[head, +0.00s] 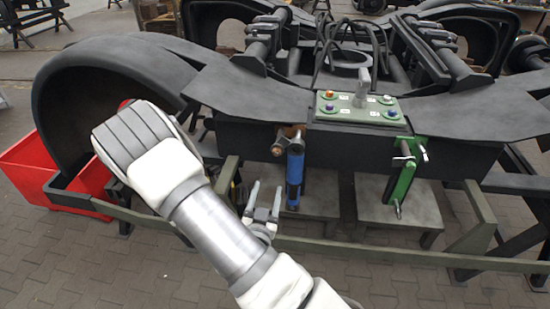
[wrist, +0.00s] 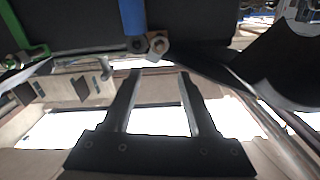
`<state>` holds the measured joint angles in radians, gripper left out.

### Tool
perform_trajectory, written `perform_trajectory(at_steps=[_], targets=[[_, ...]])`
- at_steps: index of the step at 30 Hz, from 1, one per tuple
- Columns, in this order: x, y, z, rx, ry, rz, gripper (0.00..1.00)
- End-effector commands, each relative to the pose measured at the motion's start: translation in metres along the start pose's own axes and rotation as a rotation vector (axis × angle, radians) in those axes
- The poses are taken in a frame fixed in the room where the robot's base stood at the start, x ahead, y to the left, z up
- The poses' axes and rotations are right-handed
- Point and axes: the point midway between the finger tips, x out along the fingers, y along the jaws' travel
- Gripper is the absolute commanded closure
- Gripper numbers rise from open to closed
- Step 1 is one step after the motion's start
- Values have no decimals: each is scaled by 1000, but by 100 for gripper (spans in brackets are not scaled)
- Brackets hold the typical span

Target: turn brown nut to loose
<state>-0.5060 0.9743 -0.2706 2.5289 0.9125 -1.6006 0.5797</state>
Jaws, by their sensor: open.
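The brown nut (head: 278,150) sits on the front of the dark bogie beam, just left of the top of a blue damper (head: 295,180). In the wrist view a brownish nut (wrist: 158,46) shows at the end of the blue cylinder (wrist: 132,16), just past my fingertips. My gripper (head: 263,198) is below and slightly left of the nut in the head view, with its fingers pointing up. In the wrist view my gripper (wrist: 159,76) is open, with nothing between the fingers. The nut appears apart from the fingers.
A green panel (head: 357,112) with coloured knobs and a grey lever stands on the beam. A green bracket (head: 400,180) with bolts hangs right of the damper. A green rail (head: 370,254) crosses in front. A red bin (head: 60,170) is at the left.

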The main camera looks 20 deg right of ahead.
Motion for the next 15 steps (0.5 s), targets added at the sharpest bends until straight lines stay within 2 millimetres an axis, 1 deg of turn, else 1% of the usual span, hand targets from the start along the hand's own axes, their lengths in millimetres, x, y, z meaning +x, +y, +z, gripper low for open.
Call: perform_trajectory(at_steps=[1, 3, 15], targets=[[11, 2, 0, 4, 4, 4, 41], [12, 0, 5, 4, 3, 0, 41], [27, -2, 5, 6, 3, 2, 41]])
